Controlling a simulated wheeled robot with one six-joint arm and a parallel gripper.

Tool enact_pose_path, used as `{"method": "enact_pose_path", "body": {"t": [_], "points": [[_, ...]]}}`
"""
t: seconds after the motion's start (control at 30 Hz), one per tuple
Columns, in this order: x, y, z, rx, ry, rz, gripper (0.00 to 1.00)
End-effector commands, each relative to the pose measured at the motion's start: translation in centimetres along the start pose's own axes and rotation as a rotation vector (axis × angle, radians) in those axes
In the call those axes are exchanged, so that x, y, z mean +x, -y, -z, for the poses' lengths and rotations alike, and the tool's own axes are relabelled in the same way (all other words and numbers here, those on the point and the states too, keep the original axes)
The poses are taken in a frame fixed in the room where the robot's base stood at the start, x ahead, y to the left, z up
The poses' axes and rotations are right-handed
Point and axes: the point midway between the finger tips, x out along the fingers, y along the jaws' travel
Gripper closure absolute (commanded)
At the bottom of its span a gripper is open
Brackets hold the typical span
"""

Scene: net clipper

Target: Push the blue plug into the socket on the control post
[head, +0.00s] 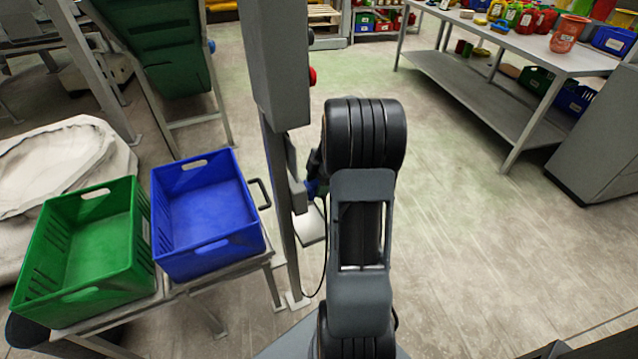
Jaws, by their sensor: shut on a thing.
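The control post (279,70) stands upright at the centre, a grey box on a thin leg with a red button (312,76) on its right side. A small blue piece, which looks like the blue plug (312,188), shows low beside the post. My gripper (316,174) is mostly hidden behind my own arm; it is shut on the plug, close to the post's right side. A grey bracket-like part (298,192) is next to the plug on the post. I cannot make out the socket opening or whether the plug touches it.
A dark cable (325,262) hangs down beside the post leg. A blue crate (207,215) and a green crate (85,250) stand on a rack at left. A long table (490,45) with jars is at back right. The floor at right is clear.

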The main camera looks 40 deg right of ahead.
Motion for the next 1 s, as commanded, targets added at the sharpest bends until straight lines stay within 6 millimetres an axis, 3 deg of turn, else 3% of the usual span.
{"method": "enact_pose_path", "body": {"t": [0.3, 0.33, 0.63, 0.87, 1.0], "points": [[0.2, 0.0, 0.6, 0.001, 0.000, -0.001, 0.66], [0.2, 0.0, 0.6, 0.001, 0.000, -0.001, 0.39], [0.2, 0.0, 0.6, 0.001, 0.000, 0.000, 0.12], [0.1, 0.0, 0.6, 0.001, 0.000, 0.000, 0.12], [-0.9, 0.0, 0.6, 0.001, 0.001, -0.002, 0.12]]}}
